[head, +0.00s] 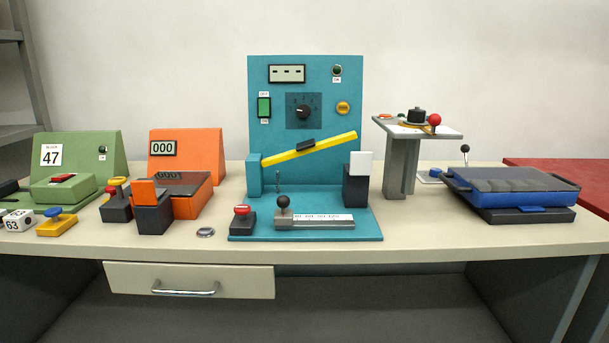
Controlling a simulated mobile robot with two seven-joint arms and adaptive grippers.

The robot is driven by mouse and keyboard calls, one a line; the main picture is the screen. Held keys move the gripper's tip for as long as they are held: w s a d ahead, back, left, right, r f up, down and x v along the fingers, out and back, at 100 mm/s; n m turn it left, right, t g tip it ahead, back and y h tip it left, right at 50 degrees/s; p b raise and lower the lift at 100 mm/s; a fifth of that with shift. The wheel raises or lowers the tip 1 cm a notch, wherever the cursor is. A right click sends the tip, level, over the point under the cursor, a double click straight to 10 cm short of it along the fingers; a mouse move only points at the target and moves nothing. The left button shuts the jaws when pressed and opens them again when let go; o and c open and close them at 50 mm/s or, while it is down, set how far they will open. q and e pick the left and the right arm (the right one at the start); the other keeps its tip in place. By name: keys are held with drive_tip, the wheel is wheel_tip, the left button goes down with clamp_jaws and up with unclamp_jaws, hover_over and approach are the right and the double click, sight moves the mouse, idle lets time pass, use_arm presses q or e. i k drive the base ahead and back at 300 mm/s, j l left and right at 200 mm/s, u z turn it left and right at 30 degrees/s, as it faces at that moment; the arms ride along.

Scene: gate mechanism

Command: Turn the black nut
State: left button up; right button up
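A black piece that looks like the nut (416,116) sits on top of the grey raised stand (401,165), right of the teal panel. A yellow part lies at its base, and a red ball (435,119) is just to its right. The piece is small in the head view, so I cannot tell its exact shape. Neither of my grippers is in view, and nothing is seen touching the black piece.
The teal gate panel (350,92) with a tilted yellow bar (330,143) stands mid-table. Orange (212,140) and green (110,150) machines stand left. A blue-and-black device (515,187) stands right. The table's front strip (420,240) is mostly clear. A drawer (130,279) is below.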

sight(414, 115)
drive_tip(key=i+l, duration=0.35)
drive_tip(key=l, duration=0.3)
drive_tip(key=i+l, duration=0.2)
drive_tip(key=l, duration=0.1)
